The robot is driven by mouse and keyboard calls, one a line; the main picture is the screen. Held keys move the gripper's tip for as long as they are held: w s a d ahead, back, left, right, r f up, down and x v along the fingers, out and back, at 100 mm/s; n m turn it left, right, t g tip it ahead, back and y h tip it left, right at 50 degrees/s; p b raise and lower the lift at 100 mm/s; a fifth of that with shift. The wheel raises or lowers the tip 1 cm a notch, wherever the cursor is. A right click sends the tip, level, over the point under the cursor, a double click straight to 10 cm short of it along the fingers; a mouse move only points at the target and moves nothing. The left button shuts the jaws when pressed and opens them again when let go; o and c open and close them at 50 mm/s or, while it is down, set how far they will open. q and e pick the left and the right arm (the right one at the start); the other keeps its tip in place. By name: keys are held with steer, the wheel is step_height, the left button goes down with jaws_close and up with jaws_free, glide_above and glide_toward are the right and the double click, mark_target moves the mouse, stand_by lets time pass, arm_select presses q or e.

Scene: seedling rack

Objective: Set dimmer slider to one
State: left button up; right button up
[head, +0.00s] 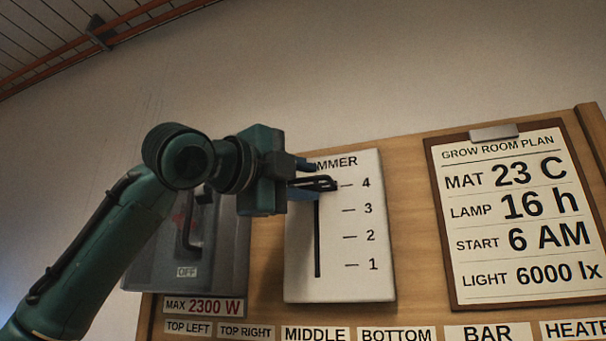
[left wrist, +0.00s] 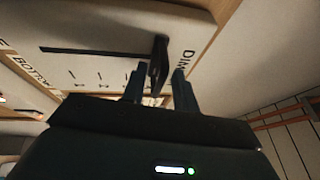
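The white dimmer panel (head: 340,270) is on the wooden board, with a vertical black slot and marks from 4 at the top to 1 at the bottom. Its dark slider handle (head: 322,184) stands at the top of the slot, level with mark 4. My left gripper (head: 306,181) is at the handle, coming from the left. In the left wrist view, the black handle (left wrist: 158,62) lies between the two finger tips of the left gripper (left wrist: 158,80), with small gaps showing on both sides, so it looks open around the handle. My right gripper is not in view.
A grey switch box (head: 228,262) marked OFF is left of the panel, partly behind my left arm. A clipboard (head: 505,290) with the grow room plan hangs to the right. A row of labels (head: 396,334) runs below. The panel front below the handle is clear.

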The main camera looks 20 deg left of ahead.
arm_select(q)
steer(key=shift+c, duration=0.4)
jaws_close()
